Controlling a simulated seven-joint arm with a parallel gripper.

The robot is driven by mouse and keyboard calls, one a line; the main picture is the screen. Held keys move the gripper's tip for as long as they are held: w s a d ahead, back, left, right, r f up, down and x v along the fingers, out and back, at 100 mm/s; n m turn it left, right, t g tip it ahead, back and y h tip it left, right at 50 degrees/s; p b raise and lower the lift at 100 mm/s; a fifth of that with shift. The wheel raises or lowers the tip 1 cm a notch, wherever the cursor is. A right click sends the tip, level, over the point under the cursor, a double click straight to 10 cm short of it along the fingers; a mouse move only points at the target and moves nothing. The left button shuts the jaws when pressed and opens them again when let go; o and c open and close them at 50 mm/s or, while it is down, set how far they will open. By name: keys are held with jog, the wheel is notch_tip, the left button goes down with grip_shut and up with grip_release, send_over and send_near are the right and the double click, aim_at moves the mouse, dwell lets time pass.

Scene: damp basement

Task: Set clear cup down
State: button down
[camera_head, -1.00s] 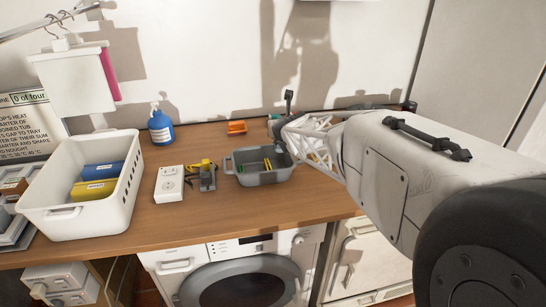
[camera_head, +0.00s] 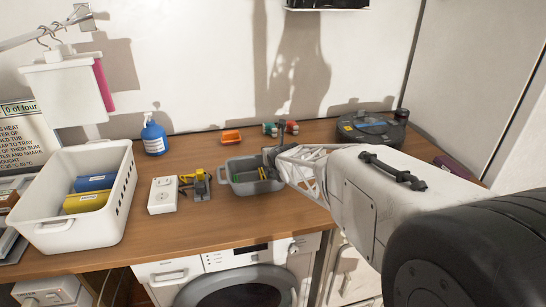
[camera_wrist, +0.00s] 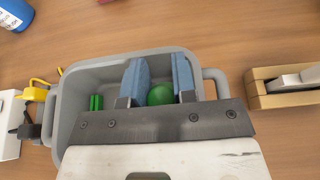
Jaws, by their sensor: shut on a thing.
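My gripper (camera_wrist: 160,78) is over a grey tub (camera_wrist: 72,85) with two end handles. Its two blue-padded fingers stand a little apart, with a green round thing (camera_wrist: 160,95) showing between them, partly hidden by my gripper's body. I make out no clear cup in either view. In the head view the tub (camera_head: 238,184) stands on the wooden worktop, and my arm reaches its right end from the right. My fingers cannot be made out there. A small green piece (camera_wrist: 96,102) lies in the tub left of my fingers.
Left of the tub are a yellow-and-grey tool (camera_head: 198,183), a white socket box (camera_head: 162,196) and a white basket (camera_head: 75,228). A blue bottle (camera_head: 154,138) and orange dish (camera_head: 231,137) stand behind. A wooden-sided object (camera_wrist: 283,88) lies right of the tub. Bare worktop lies in front.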

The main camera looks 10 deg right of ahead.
jog(key=shift+f, duration=1)
jog(key=shift+f, duration=0.15)
jog(key=c, duration=1.2)
grip_release()
jog(key=shift+v, duration=1.05)
jog(key=v, duration=1)
jog(key=shift+a, duration=0.1)
